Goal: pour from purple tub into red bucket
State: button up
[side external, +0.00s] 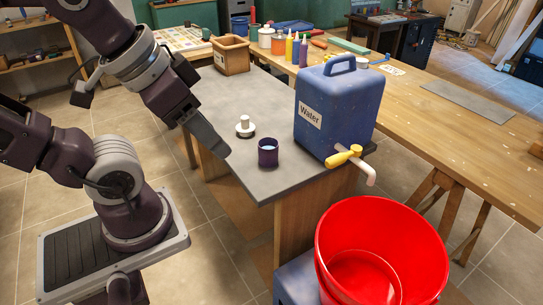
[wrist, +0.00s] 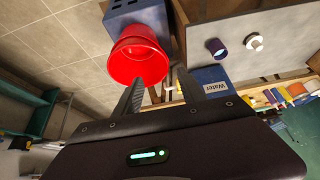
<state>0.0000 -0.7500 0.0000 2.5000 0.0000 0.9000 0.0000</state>
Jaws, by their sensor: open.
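The small dark purple tub (side external: 268,153) stands upright on the grey bench top, with pale bluish contents at its mouth. It also shows in the wrist view (wrist: 214,47). The large red bucket (side external: 375,250) sits low at the front right, below the bench edge, on a blue support. In the wrist view the bucket (wrist: 138,52) lies ahead of the fingers. My gripper (side external: 222,150) hangs above the bench's left edge, to the left of the tub and apart from it. In the wrist view its two fingers (wrist: 160,92) are spread with nothing between them.
A blue water container (side external: 335,108) with a yellow-handled tap stands right of the tub, its spout toward the bucket. A white knobbed lid (side external: 245,127) lies behind the tub. A wooden box (side external: 231,55) and several bottles stand farther back. The grey bench top (side external: 215,95) is clear at left.

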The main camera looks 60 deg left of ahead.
dwell(0.4)
jog(key=o, duration=0.8)
jog(key=shift+o, duration=0.2)
